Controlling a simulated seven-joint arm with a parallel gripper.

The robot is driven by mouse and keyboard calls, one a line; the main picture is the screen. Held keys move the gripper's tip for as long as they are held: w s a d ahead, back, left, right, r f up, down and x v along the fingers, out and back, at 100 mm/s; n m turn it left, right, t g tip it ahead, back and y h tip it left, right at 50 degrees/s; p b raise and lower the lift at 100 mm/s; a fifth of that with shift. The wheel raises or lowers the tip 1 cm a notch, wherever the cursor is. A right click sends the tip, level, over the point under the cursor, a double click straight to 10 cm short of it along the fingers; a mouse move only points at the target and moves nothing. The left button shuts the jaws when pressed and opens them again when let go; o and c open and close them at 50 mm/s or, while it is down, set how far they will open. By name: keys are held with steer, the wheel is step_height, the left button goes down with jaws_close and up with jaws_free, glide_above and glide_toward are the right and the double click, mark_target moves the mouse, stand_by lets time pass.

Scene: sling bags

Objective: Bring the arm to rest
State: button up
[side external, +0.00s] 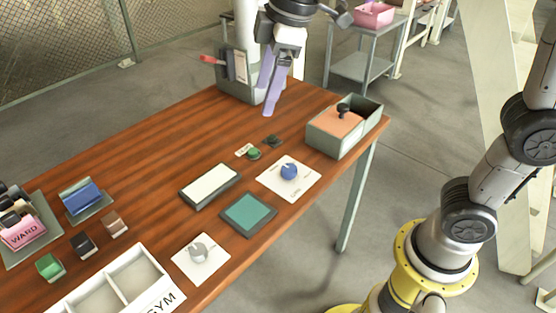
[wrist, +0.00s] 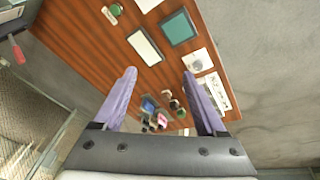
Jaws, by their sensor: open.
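My gripper (side external: 267,98) has two purple fingers and hangs above the far end of the wooden table (side external: 150,125), in front of a grey box-like stand. In the wrist view its fingers (wrist: 159,73) are spread wide, with nothing held between them. The gripper is open and appears clear of the tabletop objects.
A grey box with an orange top (side external: 337,123) stands at the table's right end. A blue knob (side external: 289,172), grey knob (side external: 198,252), teal pad (side external: 249,214) and white pad (side external: 210,185) lie mid-table. A white divided tray (side external: 150,272) and pink bag (side external: 22,234) are nearer.

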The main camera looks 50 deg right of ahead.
steer(key=s+d+m+t, duration=0.2)
steer(key=s+d+m, duration=0.3)
steer(key=s+d, duration=0.65)
steer(key=s+f+m+h, duration=0.1)
steer(key=s+f+m, duration=0.4)
steer(key=s+f, duration=0.2)
steer(key=shift+d+f+t, duration=0.3)
steer(key=shift+d+f, duration=0.15)
steer(key=shift+f, duration=0.2)
steer(key=shift+s, duration=0.1)
